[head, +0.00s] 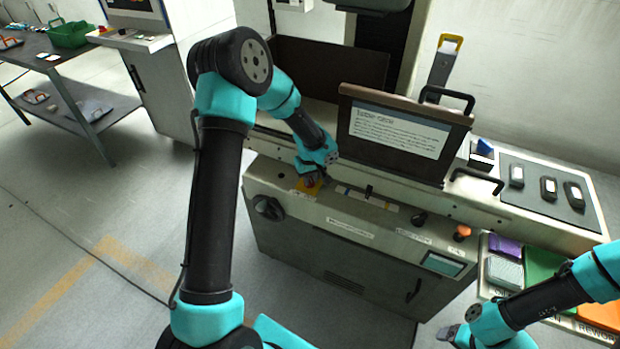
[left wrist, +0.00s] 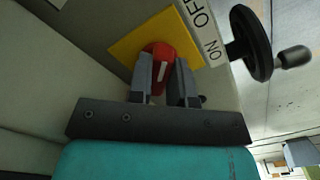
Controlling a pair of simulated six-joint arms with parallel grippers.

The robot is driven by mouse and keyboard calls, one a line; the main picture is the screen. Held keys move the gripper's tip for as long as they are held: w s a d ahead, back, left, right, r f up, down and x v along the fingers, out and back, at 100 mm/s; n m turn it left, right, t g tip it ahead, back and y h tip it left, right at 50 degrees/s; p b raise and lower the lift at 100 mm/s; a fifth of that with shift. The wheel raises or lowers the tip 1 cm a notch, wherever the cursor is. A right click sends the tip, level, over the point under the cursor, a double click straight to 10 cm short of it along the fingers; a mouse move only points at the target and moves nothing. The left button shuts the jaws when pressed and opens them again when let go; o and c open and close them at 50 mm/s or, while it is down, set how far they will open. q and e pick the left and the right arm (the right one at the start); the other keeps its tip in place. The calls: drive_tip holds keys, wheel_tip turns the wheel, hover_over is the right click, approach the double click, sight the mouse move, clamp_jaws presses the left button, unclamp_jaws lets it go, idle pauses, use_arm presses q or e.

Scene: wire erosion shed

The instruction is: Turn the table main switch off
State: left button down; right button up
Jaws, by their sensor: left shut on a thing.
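The table main switch is a red rotary knob (left wrist: 161,62) with a white line, set on a yellow plate (left wrist: 127,47) in the left wrist view. My left gripper (left wrist: 167,82) has its two fingers on either side of the knob and is shut on it. A white label (left wrist: 205,30) beside the plate reads OFF and ON; I cannot tell which word the line marks. In the head view the yellow plate (head: 308,187) shows under my left gripper (head: 316,178), which hides the knob. My right gripper (head: 448,333) is at the lower right, away from the switch.
A black wheel with a crank handle (left wrist: 252,46) stands close to the label. A brown-framed sign (head: 395,135) rises behind. Coloured trays (head: 505,272) lie at the right.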

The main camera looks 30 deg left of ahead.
idle(0.3)
use_arm(q)
drive_tip(key=c, duration=1)
unclamp_jaws()
drive_tip(key=shift+c, duration=0.2)
wheel_tip(320, 180, up, 18)
drive_tip(key=shift+f, duration=0.25)
drive_tip(key=s+d+f+m+h, duration=0.1)
drive_tip(key=s+f, duration=0.2)
drive_tip(key=f, duration=0.3)
drive_tip(key=s+d+f+m+h, duration=0.1)
drive_tip(key=s+d+f+m, duration=0.1)
drive_tip(key=f, duration=0.4)
drive_tip(key=s+d+f+m+h, duration=0.1)
drive_tip(key=s+d+f, duration=0.1)
drive_tip(key=s+f, duration=0.2)
wheel_tip(320, 180, down, 2)
drive_tip(key=s+d+f+m, duration=0.2)
drive_tip(key=s+d+f, duration=0.2)
drive_tip(key=s+f, duration=0.2)
drive_tip(key=s+d+f+m, duration=0.2)
drive_tip(key=s+d+f, duration=0.2)
drive_tip(key=s+f, duration=0.2)
drive_tip(key=shift+s+t+h, duration=0.4)
drive_tip(key=shift+s, duration=0.7)
